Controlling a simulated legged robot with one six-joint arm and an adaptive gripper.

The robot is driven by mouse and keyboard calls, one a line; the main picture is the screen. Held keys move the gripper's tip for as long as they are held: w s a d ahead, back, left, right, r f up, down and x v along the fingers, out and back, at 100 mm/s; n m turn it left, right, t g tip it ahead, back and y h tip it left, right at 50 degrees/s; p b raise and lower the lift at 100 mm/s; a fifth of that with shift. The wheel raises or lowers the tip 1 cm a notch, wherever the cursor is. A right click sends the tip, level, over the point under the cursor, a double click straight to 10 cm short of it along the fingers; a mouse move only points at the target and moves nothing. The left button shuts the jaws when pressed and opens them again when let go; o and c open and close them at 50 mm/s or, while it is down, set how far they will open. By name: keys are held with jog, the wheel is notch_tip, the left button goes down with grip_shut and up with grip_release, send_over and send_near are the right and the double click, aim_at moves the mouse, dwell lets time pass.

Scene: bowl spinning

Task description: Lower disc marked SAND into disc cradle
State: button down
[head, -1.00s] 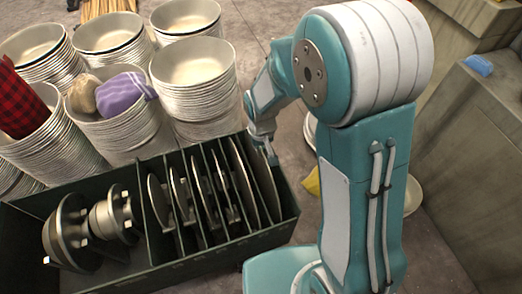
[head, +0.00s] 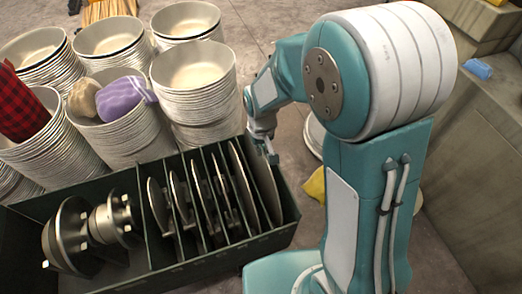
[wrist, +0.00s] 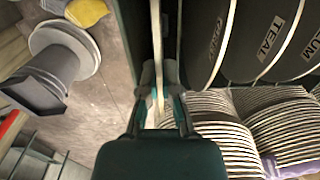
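My gripper (head: 270,152) is at the upper rim of the rightmost disc (head: 263,187) in the dark green cradle (head: 285,235). In the wrist view, the fingers of my gripper (wrist: 159,80) are close on both sides of a thin pale disc edge (wrist: 157,35), seen edge-on, and look shut on it. This disc stands upright in the right end slot, beside the cradle's end wall. Its face and any SAND marking are hidden. Whether it touches the slot bottom cannot be seen.
Dark discs, one marked TEAL (wrist: 264,42), stand in the neighbouring slots. Metal hubs (head: 72,235) fill the cradle's left part. Stacks of white bowls (head: 195,85) stand close behind. A yellow cloth (head: 315,185) lies on the floor at the right.

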jog(key=shift+r, duration=1.65)
